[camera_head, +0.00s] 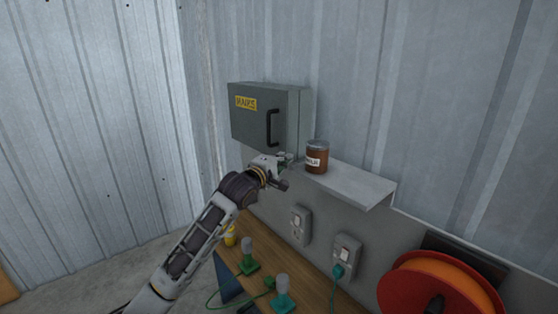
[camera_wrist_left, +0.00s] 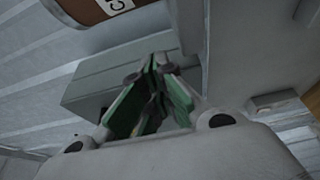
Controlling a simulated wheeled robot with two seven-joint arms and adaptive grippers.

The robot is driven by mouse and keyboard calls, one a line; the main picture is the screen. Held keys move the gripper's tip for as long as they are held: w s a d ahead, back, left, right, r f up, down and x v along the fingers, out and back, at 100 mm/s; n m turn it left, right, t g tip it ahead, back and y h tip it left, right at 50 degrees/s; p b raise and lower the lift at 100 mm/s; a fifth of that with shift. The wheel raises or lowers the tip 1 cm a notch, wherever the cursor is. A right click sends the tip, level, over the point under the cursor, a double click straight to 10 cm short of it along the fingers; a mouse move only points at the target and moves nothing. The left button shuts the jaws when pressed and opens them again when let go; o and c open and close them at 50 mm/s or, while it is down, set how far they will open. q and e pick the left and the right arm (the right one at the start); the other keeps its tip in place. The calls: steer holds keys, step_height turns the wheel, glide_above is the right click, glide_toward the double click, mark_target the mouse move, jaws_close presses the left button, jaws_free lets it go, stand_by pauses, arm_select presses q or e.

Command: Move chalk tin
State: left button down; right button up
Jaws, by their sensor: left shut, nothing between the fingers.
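The chalk tin (camera_head: 317,158) is a brown, round tin with a grey lid and a white label. It stands upright at the left end of a grey wall shelf (camera_head: 350,183). In the left wrist view part of the tin (camera_wrist_left: 88,10) shows at the top left with its label. My left gripper (camera_head: 287,160) is just left of the tin, near the shelf's left end and in front of the grey box. Its green-padded fingers (camera_wrist_left: 152,95) are together with nothing between them. Whether they touch the shelf or tin I cannot tell. My right gripper is out of view.
A grey box marked MAINS (camera_head: 255,118) with a black handle hangs left of the tin. Below are wall sockets (camera_head: 301,226), a wooden bench (camera_head: 262,245) with green-based items, and an orange-red reel (camera_head: 440,285). The shelf's right part is clear.

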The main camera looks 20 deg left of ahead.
mark_target(297, 166)
arm_select(q)
steer(key=shift+w+d+p, duration=0.2)
steer(key=shift+d+p, duration=0.2)
steer(key=shift+d, duration=0.3)
steer(key=shift+w+d+p, duration=0.2)
steer(key=shift+d+p, duration=0.2)
steer(key=shift+d, duration=0.3)
steer(key=shift+w+d+p, duration=0.2)
steer(key=shift+d+p, duration=0.2)
steer(key=shift+d, duration=0.3)
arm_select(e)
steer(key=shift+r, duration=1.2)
arm_select(q)
steer(key=shift+d, duration=0.15)
